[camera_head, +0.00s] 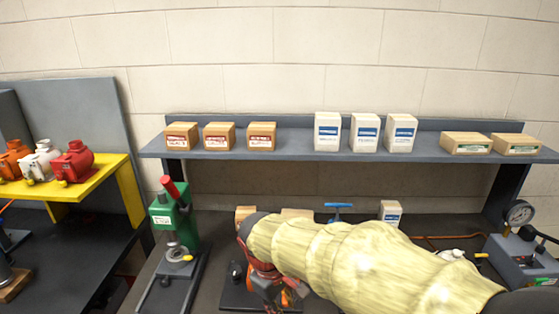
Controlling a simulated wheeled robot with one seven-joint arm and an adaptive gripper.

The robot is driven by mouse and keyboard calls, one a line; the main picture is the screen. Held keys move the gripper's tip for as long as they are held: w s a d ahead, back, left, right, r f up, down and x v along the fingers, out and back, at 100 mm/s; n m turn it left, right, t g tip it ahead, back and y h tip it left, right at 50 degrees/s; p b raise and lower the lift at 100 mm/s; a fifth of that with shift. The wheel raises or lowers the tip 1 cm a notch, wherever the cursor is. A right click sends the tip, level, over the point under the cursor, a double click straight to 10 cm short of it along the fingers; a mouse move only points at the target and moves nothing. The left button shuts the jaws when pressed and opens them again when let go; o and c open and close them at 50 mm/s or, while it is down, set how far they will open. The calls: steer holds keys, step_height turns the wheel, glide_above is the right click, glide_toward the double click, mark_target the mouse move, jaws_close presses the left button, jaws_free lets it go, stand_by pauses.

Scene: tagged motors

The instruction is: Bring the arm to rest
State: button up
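My arm, in a pale yellow sleeve, reaches in from the lower right over the workbench (215,290). My gripper (275,293) is at the arm's left end, low over the bench near the bottom edge. Its fingers are small, partly hidden and cut by the frame edge, so I cannot tell whether they are open or shut. Something orange (290,297) shows beside the fingers; I cannot tell whether it is held. Orange (12,160), white (42,160) and red (74,162) motors stand on the yellow shelf (100,178) at the left.
A green press (170,222) stands left of my gripper. A grey shelf (290,152) above the bench carries several brown and white boxes. Small boxes and a blue-handled tool (338,207) are behind my arm. A gauge unit (520,255) stands at the right.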

steer(key=s+d+r+m+t+y, duration=0.1)
steer(key=s+d+r+m+t, duration=0.1)
steer(key=s+d+r+m, duration=0.3)
steer(key=s+d+r+m+t+y, duration=0.1)
steer(key=s+d+r+m, duration=0.3)
steer(key=s+d, duration=0.7)
steer(key=shift+d+r+m+t, duration=0.4)
steer(key=shift+d+t, duration=0.4)
steer(key=shift+d, duration=0.15)
steer(key=shift+s+d, duration=0.1)
steer(key=shift+s, duration=0.05)
